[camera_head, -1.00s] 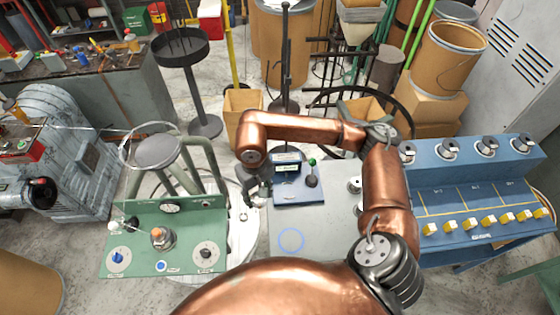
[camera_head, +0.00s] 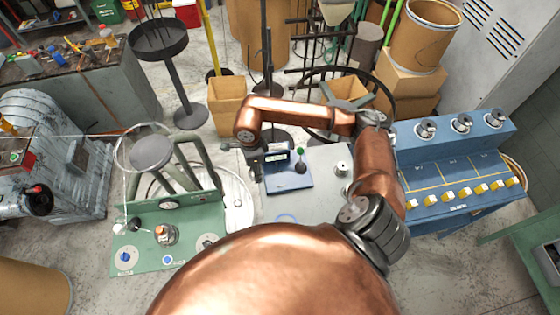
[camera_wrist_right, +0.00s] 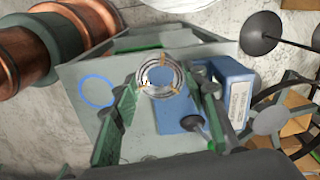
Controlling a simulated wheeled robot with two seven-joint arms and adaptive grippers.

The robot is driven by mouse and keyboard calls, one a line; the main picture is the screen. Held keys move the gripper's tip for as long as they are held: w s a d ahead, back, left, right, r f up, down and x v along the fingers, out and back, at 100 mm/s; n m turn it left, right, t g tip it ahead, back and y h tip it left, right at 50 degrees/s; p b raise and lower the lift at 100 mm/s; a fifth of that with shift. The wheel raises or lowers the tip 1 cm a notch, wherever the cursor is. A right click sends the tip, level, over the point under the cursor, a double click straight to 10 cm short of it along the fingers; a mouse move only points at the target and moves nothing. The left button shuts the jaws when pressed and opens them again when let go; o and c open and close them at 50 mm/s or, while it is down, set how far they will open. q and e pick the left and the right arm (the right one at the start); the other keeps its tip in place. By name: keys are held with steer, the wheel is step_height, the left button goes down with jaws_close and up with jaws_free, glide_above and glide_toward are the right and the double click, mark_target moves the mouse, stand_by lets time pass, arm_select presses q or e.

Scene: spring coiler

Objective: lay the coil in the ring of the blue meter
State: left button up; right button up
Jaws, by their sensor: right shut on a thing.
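The blue meter (camera_head: 290,178) stands on the grey table, with a small display and a green-knobbed lever. In the right wrist view its box (camera_wrist_right: 228,82) and blue base (camera_wrist_right: 172,113) show. The coil (camera_wrist_right: 160,75), a round silvery ring with small orange marks, is between the two green fingers of my right gripper (camera_wrist_right: 160,86). The gripper is shut on it, and the coil overlaps the meter's base in that view. The gap between them is unclear. In the head view my right gripper (camera_head: 258,162) is at the meter's left side. My left gripper is out of view.
A blue circle (camera_wrist_right: 97,91) is marked on the grey table top (camera_head: 322,207). A green panel with knobs (camera_head: 180,235) stands to the left. A blue bench with yellow blocks (camera_head: 455,180) stands to the right. A round grey stool (camera_head: 152,152) is at the back left.

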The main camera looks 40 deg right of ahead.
steer(key=m, duration=0.1)
steer(key=d+m+p, duration=0.1)
steer(key=shift+m, duration=0.4)
steer(key=shift+d+f+m+p, duration=0.15)
steer(key=shift+d+m+p, duration=0.2)
steer(key=shift+m, duration=0.65)
steer(key=d+f+m+p, duration=0.1)
steer(key=d+m+p, duration=0.3)
steer(key=m, duration=1.4)
glide_above(279, 179)
step_height(279, 179, down, 6)
steer(key=shift+r, duration=0.2)
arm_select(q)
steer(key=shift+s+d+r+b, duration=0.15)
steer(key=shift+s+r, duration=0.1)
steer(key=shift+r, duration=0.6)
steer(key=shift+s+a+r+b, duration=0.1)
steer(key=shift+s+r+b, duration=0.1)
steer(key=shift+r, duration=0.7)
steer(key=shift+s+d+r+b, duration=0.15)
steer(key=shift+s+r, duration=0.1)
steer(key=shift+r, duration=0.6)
arm_select(e)
steer(key=shift+f, duration=0.6)
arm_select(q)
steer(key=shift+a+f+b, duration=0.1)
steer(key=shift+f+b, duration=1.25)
arm_select(e)
steer(key=shift+f, duration=1.65)
steer(key=o, duration=1.4)
